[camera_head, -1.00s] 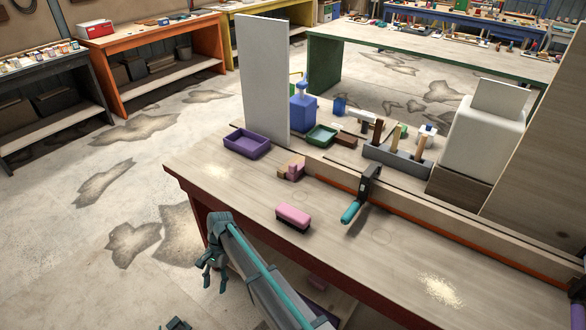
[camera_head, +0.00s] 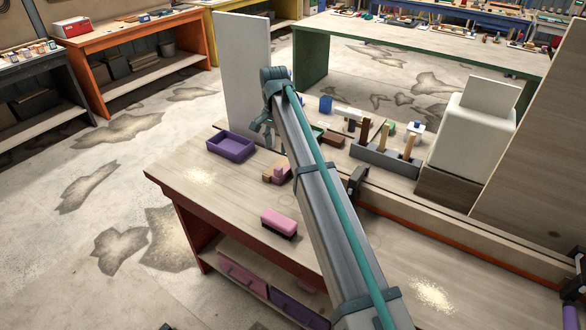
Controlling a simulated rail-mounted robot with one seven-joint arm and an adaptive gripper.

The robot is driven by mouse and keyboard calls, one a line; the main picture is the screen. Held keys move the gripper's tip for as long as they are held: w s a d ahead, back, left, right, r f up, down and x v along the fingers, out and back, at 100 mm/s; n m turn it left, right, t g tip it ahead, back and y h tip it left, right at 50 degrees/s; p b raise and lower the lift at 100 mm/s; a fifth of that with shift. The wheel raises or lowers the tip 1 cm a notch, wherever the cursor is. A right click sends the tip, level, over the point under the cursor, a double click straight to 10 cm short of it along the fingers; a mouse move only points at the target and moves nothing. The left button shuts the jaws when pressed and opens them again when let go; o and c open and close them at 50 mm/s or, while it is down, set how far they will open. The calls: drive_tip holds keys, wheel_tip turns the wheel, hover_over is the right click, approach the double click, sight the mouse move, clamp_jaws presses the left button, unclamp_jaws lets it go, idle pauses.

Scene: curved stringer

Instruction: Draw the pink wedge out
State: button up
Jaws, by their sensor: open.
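The pink wedge (camera_head: 281,174) is a small dusky-pink piece against a light wooden block (camera_head: 268,174), near the left end of the long wooden stringer on the bench. How deep it sits is too small to tell. My gripper (camera_head: 262,132) is open and empty, fingers pointing down. In the picture it is above and slightly left of the wedge, in front of the white upright panel, apart from the wedge. My arm hides part of the stringer and the clamp beside it.
A purple tray (camera_head: 231,147) lies left of the wedge and a pink-topped brush (camera_head: 279,223) lies in front. The white panel (camera_head: 241,75) stands behind. A tool rack (camera_head: 385,160) and a white box (camera_head: 472,135) are to the right. The bench's front left is clear.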

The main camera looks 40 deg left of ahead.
sight(278, 168)
wheel_tip(278, 168, down, 10)
drive_tip(key=shift+w+f+p, duration=0.1)
drive_tip(key=shift+f+p, duration=0.15)
drive_tip(key=shift+p, duration=0.95)
clamp_jaws()
